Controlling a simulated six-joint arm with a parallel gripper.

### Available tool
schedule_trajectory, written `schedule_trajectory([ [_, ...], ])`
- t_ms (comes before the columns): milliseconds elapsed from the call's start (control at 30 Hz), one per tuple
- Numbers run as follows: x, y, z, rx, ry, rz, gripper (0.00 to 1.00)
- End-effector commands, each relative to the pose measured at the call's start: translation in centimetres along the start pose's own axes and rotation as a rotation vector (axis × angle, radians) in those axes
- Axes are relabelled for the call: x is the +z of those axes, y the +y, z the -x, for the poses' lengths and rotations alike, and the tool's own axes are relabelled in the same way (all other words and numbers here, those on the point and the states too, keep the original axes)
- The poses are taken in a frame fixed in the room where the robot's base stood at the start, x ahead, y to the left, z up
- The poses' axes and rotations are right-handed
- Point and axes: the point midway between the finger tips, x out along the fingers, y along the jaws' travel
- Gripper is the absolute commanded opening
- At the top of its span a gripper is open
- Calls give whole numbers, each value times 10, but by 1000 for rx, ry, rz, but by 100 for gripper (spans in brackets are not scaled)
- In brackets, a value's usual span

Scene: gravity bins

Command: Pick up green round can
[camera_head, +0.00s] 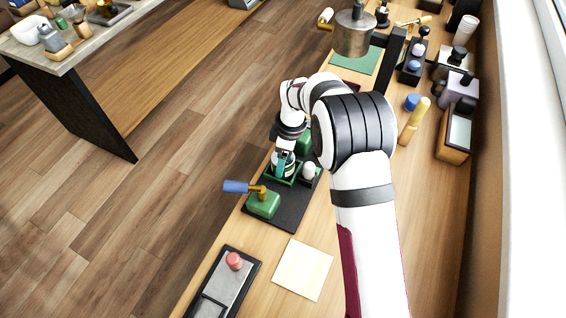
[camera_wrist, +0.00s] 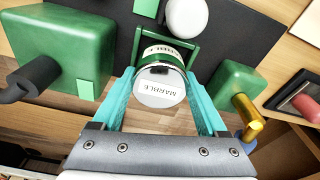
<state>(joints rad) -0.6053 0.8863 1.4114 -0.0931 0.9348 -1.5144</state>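The green round can (camera_wrist: 160,86) shows in the wrist view with a pale lid reading MARBLE and a green and cream side. It stands at a green frame-like holder (camera_wrist: 194,50). My gripper (camera_wrist: 160,74) has its two teal fingers on either side of the can, their tips close to its sides. I cannot tell whether they press on it. In the head view my gripper (camera_head: 283,160) reaches down over the dark mat (camera_head: 296,205), at the holder, and partly hides the can.
A green block with a brass neck and blue handle (camera_head: 263,204) stands just in front on the mat. Another green block (camera_wrist: 68,52) with a dark handle is left in the wrist view. A white round knob (camera_wrist: 187,17) is close behind. A paper sheet (camera_head: 303,269) lies nearer.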

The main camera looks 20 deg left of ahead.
Motion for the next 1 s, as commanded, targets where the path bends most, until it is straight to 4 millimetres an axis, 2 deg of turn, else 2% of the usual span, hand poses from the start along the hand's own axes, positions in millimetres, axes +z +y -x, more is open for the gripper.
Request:
schedule_trajectory([
  [33, 0, 0, 0, 0, 0, 0, 41],
  [267, 0, 0, 0, 0, 0, 0, 0],
  [633, -1, 1, 5, 2, 1, 0, 0],
  [733, -4, 1, 26, 4, 3, -1, 0],
  [900, -9, 1, 71, 5, 3, 0, 0],
  [1000, -11, 1, 90, 3, 2, 0, 0],
])
